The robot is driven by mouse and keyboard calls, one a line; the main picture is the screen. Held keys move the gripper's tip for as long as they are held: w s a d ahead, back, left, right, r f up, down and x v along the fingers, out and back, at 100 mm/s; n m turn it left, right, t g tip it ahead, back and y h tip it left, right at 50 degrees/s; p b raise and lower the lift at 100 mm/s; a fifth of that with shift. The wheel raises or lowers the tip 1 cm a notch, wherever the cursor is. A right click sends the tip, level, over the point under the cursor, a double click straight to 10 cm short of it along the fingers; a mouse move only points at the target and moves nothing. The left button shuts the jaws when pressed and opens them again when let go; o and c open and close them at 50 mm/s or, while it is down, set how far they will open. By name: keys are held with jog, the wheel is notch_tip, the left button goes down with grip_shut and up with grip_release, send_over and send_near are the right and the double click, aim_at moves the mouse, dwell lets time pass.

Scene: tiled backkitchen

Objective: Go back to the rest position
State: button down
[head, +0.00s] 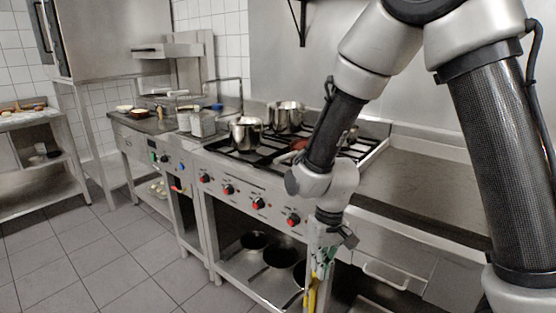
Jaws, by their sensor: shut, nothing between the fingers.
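My gripper (317,275) hangs at the end of my arm in the head view, pointing down in front of the stove. It is small in the picture, with teal and yellow parts low down. It is shut, and I see nothing held in it. My arm (325,165) bends down from the top of the picture, and its wrist is in front of the stove's right end.
The stove (230,170) carries two steel pots (245,133) (286,116). Dark pans (284,257) lie on the shelf below. A bare worktop (430,180) stands to the right. A side table (38,118) stands far left. The tiled floor (85,255) at the left is clear.

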jog(key=s+d+r+m+t, duration=0.1)
jog(key=s+d+r, duration=0.2)
jog(key=d+r, duration=0.5)
jog(key=s+d+r+m+t, duration=0.1)
jog(key=s+d+r, duration=0.3)
jog(key=d+r, duration=0.5)
jog(key=s+d+r+m+t, duration=0.2)
jog(key=s+d+r+t, duration=0.1)
jog(key=d+r, duration=0.6)
jog(key=shift+s+h, duration=0.4)
jog(key=shift+s, duration=0.25)
jog(key=shift+a, duration=0.1)
